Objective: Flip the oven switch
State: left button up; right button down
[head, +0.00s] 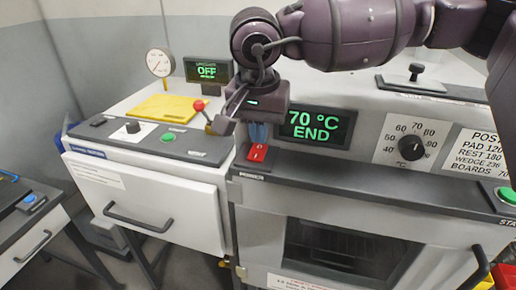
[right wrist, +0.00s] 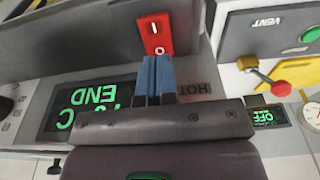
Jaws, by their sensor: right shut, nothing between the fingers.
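The oven (head: 335,200) stands at the right in the head view, with a green display (head: 317,125) reading "70 °C END". Its red rocker switch (head: 257,153) is on the left of the front ledge, above a "POWER" label. My right gripper (head: 257,140) is shut and empty, its blue fingertips just above and behind the switch. In the right wrist view the red switch (right wrist: 154,33) shows "I" and "O" marks, and the shut blue fingers (right wrist: 154,62) point at its "O" end. I cannot tell whether they touch it. My left gripper is not in view.
Left of the oven, a white cabinet (head: 150,200) carries a dial, a green button (head: 168,137), a red-knobbed lever (head: 200,107) and a yellow pad (head: 165,107). Its display (head: 207,71) reads "OFF". A temperature knob (head: 411,147) is at the oven's right.

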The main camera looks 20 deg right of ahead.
jog(key=shift+r+p, duration=0.7)
jog(key=shift+r, duration=0.85)
notch_tip(320, 180, up, 4)
jog(key=shift+f+p, duration=0.25)
jog(key=shift+p, duration=0.65)
